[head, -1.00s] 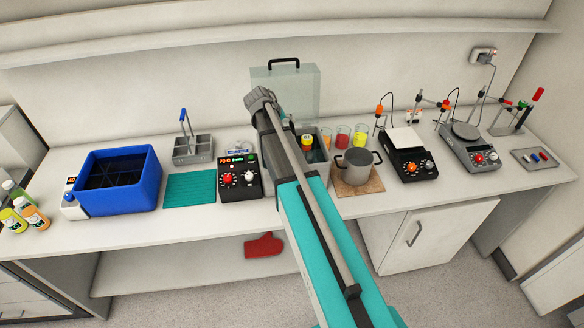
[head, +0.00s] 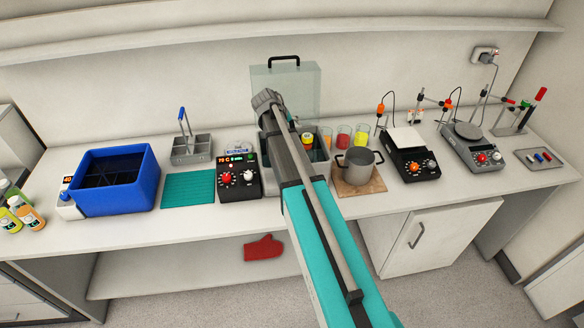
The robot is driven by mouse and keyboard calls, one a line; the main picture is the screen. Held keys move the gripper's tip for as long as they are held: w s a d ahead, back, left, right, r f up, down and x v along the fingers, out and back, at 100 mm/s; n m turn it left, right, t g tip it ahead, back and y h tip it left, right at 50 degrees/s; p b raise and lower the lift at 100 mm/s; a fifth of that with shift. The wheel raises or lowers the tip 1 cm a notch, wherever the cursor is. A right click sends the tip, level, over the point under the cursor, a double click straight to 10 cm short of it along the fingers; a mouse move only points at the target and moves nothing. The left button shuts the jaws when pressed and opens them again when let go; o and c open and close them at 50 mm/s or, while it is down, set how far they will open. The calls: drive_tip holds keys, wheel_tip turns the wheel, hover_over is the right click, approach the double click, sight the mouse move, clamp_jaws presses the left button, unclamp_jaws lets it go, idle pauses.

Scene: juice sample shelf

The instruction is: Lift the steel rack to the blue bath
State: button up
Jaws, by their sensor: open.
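The steel rack (head: 191,150) is a grey, open-topped holder with compartments and an upright handle with a blue grip. It stands on the bench near the wall, behind the teal mat. Its compartments look empty. The blue bath (head: 115,190) is a square blue tub at the left of the bench, with a dark divided inside. The rack is to the right of the bath and apart from it. My arm reaches over the middle of the bench, right of the rack.
A control box (head: 239,180) adjoins a grey bath partly hidden by my arm, with a clear lid (head: 298,85) behind. A steel pot (head: 358,165) stands right. Bottles (head: 30,215) stand far left. A shelf (head: 180,33) runs above.

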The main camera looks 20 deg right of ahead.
drive_tip(key=shift+w+d+f+b, duration=0.15)
drive_tip(key=shift+d+f+b, duration=0.2)
drive_tip(key=shift+f, duration=0.2)
drive_tip(key=shift+c, duration=0.3)
clamp_jaws()
